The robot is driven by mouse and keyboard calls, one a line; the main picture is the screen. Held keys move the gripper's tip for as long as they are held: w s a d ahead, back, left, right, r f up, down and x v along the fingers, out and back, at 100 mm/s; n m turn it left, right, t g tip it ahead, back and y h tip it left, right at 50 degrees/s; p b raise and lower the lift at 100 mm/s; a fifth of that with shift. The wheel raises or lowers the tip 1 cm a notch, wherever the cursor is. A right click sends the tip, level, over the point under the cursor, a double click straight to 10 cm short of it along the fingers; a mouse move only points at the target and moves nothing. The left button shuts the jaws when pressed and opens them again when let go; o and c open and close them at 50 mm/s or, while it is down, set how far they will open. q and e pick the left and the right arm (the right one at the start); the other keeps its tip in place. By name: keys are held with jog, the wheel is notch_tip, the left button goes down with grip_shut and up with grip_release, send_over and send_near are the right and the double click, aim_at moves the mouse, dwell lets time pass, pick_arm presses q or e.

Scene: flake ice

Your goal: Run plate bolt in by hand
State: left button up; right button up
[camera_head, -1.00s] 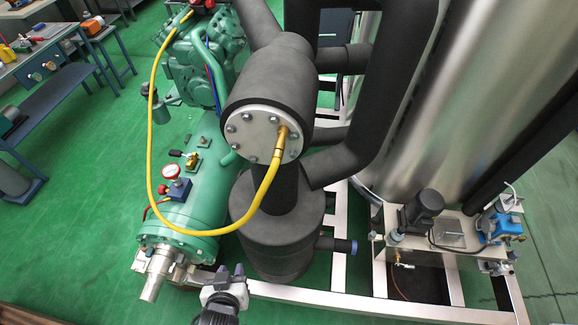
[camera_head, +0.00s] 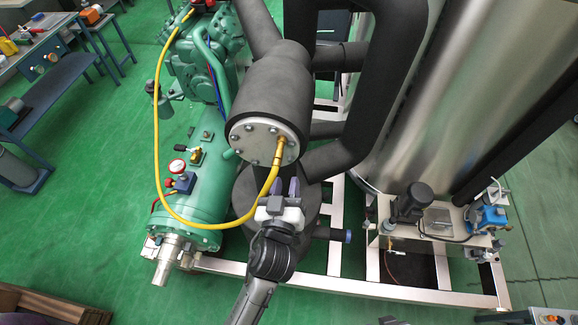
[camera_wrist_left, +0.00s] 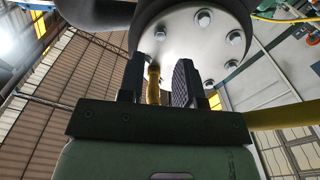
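The round pale plate (camera_head: 258,141) closes the end of a black insulated cylinder. Several bolt heads (camera_wrist_left: 203,17) sit around its rim; I cannot tell which is the plate bolt or whether one stands loose. My left gripper (camera_head: 286,184) is just below the plate in the head view, pointing up at it, with its two fingers apart. In the left wrist view the fingers (camera_wrist_left: 160,72) stand in front of the plate (camera_wrist_left: 190,48). The yellow hose (camera_wrist_left: 153,84) shows in the gap between them, with no bolt visible there. My right gripper is not in view.
The yellow hose (camera_head: 157,140) joins the plate's right side by a brass fitting (camera_head: 279,150) and loops left over the green vessel (camera_head: 203,200). Thick black pipes (camera_head: 400,90) stand right of the plate. A steel frame (camera_head: 335,285) runs below.

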aim_at(290, 162)
pick_arm(q)
jog(key=shift+w+d+b, duration=0.15)
jog(key=shift+w, duration=0.7)
jog(key=shift+w+d+b, duration=0.1)
jog(key=shift+w+b, duration=0.05)
jog(key=shift+w, duration=0.65)
jog(key=shift+w+d, duration=0.15)
jog(key=shift+w, duration=0.85)
jog(key=shift+w, duration=0.2)
